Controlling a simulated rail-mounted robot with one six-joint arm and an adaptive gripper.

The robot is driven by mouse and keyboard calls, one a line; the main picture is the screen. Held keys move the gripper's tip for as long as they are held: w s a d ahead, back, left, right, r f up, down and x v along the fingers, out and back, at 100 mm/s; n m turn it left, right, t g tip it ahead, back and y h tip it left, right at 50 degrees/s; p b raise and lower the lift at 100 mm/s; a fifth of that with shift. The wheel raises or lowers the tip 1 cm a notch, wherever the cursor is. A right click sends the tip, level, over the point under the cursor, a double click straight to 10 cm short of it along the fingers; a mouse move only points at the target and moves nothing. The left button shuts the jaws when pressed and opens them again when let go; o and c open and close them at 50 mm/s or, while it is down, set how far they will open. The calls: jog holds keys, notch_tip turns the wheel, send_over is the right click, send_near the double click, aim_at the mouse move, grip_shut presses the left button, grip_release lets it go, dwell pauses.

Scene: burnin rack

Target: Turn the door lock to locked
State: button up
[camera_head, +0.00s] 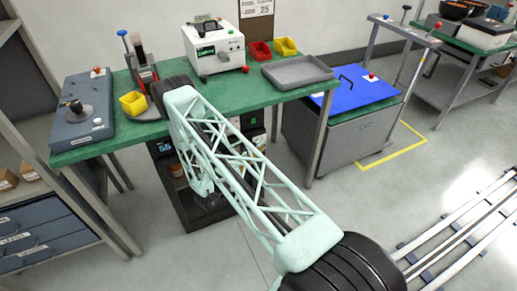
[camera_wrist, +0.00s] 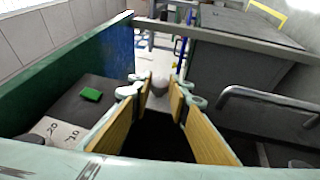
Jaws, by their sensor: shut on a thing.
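In the wrist view my gripper (camera_wrist: 160,97) has its two yellow-padded fingers closed around a small pale rounded knob (camera_wrist: 160,83), which I take to be the door lock. The fingers hide its lower part, and I cannot tell which way the lock is turned. In the head view a dark cabinet (camera_head: 188,219) with a lit display stands under the green bench. My arm hangs in front of it and hides most of its front, the lock and my gripper's fingertips.
A grey bar handle (camera_wrist: 268,96) is to the right of my fingers in the wrist view. A panel with a green button (camera_wrist: 92,94) and printed numbers is at the left. The green bench (camera_head: 262,95) overhangs the cabinet. A grey blue-topped bin (camera_head: 335,133) stands to its right.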

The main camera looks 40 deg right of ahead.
jog(key=shift+r, duration=0.1)
jog(key=o, duration=0.8)
jog(key=shift+o, duration=0.2)
jog(key=v, duration=1.2)
jog(key=shift+d, duration=0.1)
dwell(0.6)
